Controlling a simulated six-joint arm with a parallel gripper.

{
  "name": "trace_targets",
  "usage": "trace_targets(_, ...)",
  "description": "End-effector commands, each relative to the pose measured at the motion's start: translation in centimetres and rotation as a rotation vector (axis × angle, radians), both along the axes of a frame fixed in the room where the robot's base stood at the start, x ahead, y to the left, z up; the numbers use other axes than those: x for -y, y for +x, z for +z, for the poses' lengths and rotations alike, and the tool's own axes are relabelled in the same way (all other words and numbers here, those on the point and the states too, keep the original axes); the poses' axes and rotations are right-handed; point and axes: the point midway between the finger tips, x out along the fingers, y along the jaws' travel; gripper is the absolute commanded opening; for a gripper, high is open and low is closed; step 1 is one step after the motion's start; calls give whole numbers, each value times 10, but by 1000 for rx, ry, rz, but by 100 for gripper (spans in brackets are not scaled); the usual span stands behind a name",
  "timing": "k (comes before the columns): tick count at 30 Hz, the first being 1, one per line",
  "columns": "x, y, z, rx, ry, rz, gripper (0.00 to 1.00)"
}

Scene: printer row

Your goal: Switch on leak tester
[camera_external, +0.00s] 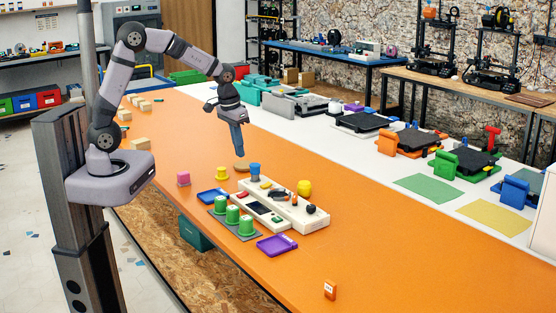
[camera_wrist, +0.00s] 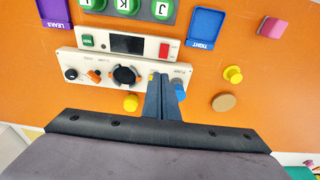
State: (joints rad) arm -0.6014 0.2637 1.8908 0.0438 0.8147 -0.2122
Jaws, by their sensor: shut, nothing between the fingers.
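The leak tester is a white two-part unit on the orange table. Its front panel (camera_wrist: 82,55) carries a dark screen (camera_wrist: 127,43), a green button (camera_wrist: 88,41) and a red switch (camera_wrist: 164,50). Its other part (camera_external: 314,222) carries a large black knob (camera_wrist: 124,76), a smaller black knob (camera_wrist: 71,74) and a blue piece (camera_external: 255,169) at its far end. My gripper (camera_external: 240,155) is shut and empty, pointing down in the air near that far end. In the wrist view the fingers (camera_wrist: 164,78) partly cover the blue piece. Whether the switch is on cannot be told.
Green cups (camera_external: 232,214) stand on a grey mat beside the tester. A blue tray (camera_external: 213,197) and a purple tray (camera_external: 277,245) lie nearby. A yellow piece (camera_external: 304,187), a pink cube (camera_external: 183,178) and a round tan disc (camera_wrist: 224,102) surround it. The table's right part is mostly clear.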

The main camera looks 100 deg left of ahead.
Motion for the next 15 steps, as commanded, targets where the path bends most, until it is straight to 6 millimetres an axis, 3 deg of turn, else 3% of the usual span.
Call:
trace_targets(8, -2, 1, -22, -5, -4, 0, 0)
trace_targets(15, -7, 6, -62, -6, -5, 0, 0)
